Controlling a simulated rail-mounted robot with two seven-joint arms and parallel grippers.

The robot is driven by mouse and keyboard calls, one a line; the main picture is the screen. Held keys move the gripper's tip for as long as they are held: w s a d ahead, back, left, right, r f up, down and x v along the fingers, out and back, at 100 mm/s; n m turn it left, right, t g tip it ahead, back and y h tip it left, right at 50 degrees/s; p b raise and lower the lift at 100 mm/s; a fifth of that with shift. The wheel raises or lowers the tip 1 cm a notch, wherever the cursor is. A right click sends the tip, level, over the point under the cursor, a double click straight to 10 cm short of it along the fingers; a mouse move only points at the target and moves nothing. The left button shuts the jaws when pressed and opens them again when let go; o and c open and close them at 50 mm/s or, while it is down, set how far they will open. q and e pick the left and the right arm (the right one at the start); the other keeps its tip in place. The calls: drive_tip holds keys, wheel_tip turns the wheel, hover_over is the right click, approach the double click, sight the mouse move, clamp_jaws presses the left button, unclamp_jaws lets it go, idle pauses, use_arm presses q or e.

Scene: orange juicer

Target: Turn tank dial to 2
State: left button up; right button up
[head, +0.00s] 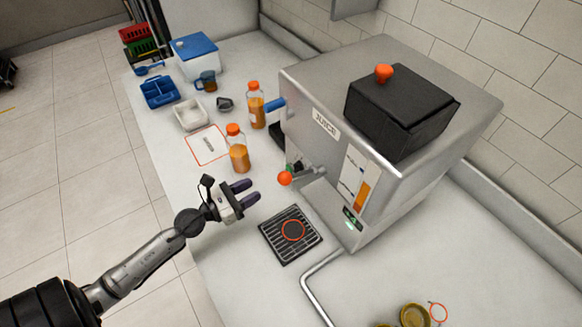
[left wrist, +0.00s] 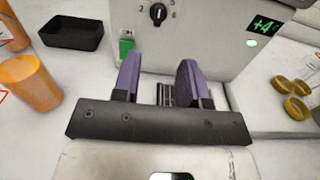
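The juicer (head: 315,85) is a large grey metal box marked JUICE on the counter. In the left wrist view, its black dial (left wrist: 158,13) sits on the front panel, with a 2 at its left and other marks at its right. The dial's exact setting is too small to tell. My left gripper (head: 247,193) is in front of the juicer, beside the drip grate. Its two purple fingers (left wrist: 160,85) are apart with nothing between them, below the dial and not touching it. My right gripper is not in view.
Juice bottles (head: 238,150) (head: 256,106) stand left of the juicer. An orange-knobbed tap (head: 285,178) juts out above the black drip grate (head: 290,235). A metal rail (head: 318,285) is right of the grate. A green-lit display (left wrist: 265,23) is right of the dial.

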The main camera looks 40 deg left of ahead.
sight(294, 167)
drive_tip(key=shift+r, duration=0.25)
use_arm(q)
drive_tip(key=p+x, duration=0.2)
drive_tip(key=x, duration=0.9)
drive_tip(key=shift+w+r+p, duration=0.1)
drive_tip(key=shift+w+p, duration=0.2)
drive_tip(key=shift+w, duration=0.1)
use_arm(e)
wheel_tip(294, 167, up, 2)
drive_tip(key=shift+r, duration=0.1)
use_arm(q)
drive_tip(key=shift+x, duration=0.95)
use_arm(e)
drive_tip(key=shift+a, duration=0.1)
use_arm(q)
drive_tip(key=shift+s, duration=0.1)
drive_tip(key=shift+c, duration=0.4)
clamp_jaws()
